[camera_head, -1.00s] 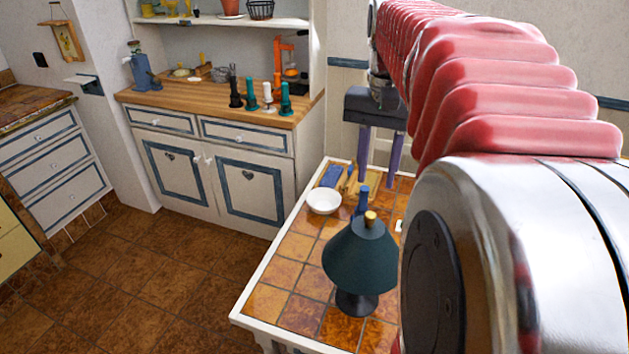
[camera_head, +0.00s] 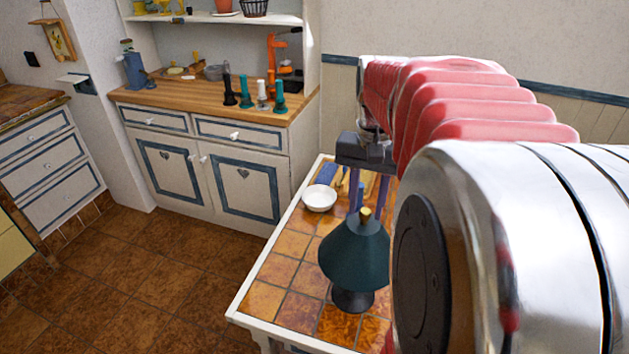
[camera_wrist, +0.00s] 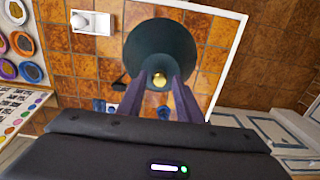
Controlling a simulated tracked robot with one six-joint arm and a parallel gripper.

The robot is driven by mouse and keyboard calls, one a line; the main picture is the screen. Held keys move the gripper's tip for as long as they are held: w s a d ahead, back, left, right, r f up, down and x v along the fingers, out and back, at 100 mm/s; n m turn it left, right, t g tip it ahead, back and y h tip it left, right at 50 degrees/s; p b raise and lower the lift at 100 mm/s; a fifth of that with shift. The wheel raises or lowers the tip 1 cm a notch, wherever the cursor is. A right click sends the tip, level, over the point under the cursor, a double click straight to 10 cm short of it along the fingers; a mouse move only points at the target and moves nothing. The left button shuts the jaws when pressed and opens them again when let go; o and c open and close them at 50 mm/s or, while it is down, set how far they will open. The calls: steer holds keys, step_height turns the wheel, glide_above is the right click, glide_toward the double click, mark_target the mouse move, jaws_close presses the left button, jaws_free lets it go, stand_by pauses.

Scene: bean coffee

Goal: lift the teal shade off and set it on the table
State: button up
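The teal shade (camera_head: 355,255) is a cone sitting on a dark lamp base (camera_head: 352,300) on the tiled table (camera_head: 262,299). A brass knob (camera_head: 366,214) tops it. In the wrist view the shade (camera_wrist: 160,45) is seen from above, with the knob (camera_wrist: 159,80) between the two purple fingers in the picture. My gripper (camera_wrist: 160,76) is open and empty, with a gap on each side of the knob. In the head view my gripper (camera_head: 368,190) points down above the table; its fingertips are partly hidden, so its exact height over the knob is unclear.
A white bowl (camera_head: 319,198) and a blue item (camera_head: 322,174) are on the table behind the lamp. Tiles left of the lamp are clear. In the wrist view a white object (camera_wrist: 92,23) and several coloured round pots (camera_wrist: 23,43) lie left of the shade.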

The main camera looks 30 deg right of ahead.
steer(key=shift+f, duration=0.15)
steer(key=c, duration=0.7)
stand_by(0.3)
steer(key=shift+c, duration=0.3)
steer(key=shift+r, duration=1)
